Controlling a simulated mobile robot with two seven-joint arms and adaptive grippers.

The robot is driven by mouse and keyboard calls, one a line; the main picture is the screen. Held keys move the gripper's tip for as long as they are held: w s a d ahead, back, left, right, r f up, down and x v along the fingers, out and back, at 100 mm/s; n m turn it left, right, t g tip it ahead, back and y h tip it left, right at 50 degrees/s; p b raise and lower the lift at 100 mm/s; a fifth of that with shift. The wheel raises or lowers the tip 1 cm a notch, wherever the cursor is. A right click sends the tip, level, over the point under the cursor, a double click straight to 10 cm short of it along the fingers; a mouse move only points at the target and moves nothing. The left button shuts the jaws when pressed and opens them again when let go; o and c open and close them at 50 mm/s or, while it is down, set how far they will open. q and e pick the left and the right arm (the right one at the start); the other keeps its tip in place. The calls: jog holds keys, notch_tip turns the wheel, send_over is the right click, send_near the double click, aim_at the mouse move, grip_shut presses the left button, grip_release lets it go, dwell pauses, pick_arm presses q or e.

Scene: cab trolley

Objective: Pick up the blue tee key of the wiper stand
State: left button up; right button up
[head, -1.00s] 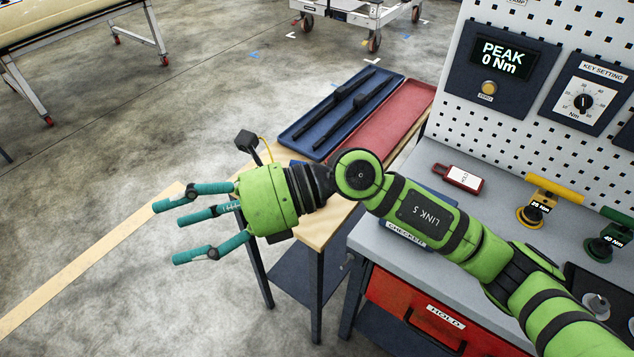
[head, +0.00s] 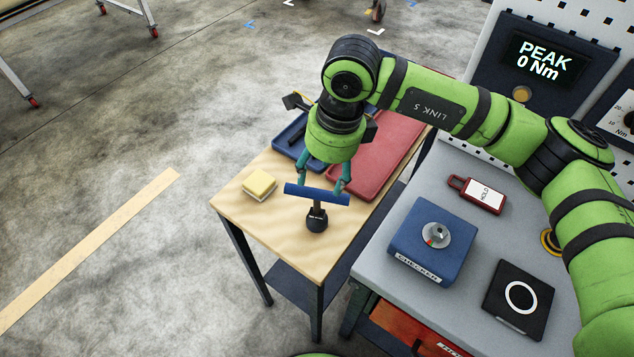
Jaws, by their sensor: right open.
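The blue tee key (head: 317,195) has a blue crossbar on a dark stem and stands upright on a black round base on the wooden table. My right gripper (head: 325,187) points down just above and behind the crossbar. Its teal fingers are open, one toward each end of the bar. The fingertips overlap the bar in the picture, and I cannot tell whether they touch it. My left gripper is not in view.
A yellow block (head: 259,184) lies left of the key. A blue tray (head: 290,135) and a red tray (head: 385,160) lie behind. The grey bench (head: 385,235) at right holds a blue checker box (head: 430,240), a red hold tag (head: 477,195) and a black pad (head: 518,298).

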aim_at(317, 196)
jog(key=f+p, duration=0.1)
jog(key=s+f+p, duration=0.1)
jog(key=f+p, duration=0.1)
jog(key=shift+s+a, duration=0.35)
jog(key=shift+a, duration=0.05)
notch_tip(317, 196, down, 2)
jog(key=shift+w+a+f+p, duration=0.15)
jog(key=shift+f+p, duration=0.1)
jog(key=shift+p, duration=0.25)
jog(key=shift+w+f, duration=0.1)
jog(key=shift+f, duration=0.4)
jog(key=shift+c, duration=0.8)
jog(key=c, duration=0.7)
grip_shut()
jog(key=shift+r, duration=0.1)
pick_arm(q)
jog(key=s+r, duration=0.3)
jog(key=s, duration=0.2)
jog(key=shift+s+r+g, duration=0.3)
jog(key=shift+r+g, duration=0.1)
pick_arm(e)
jog(key=shift+r, duration=0.1)
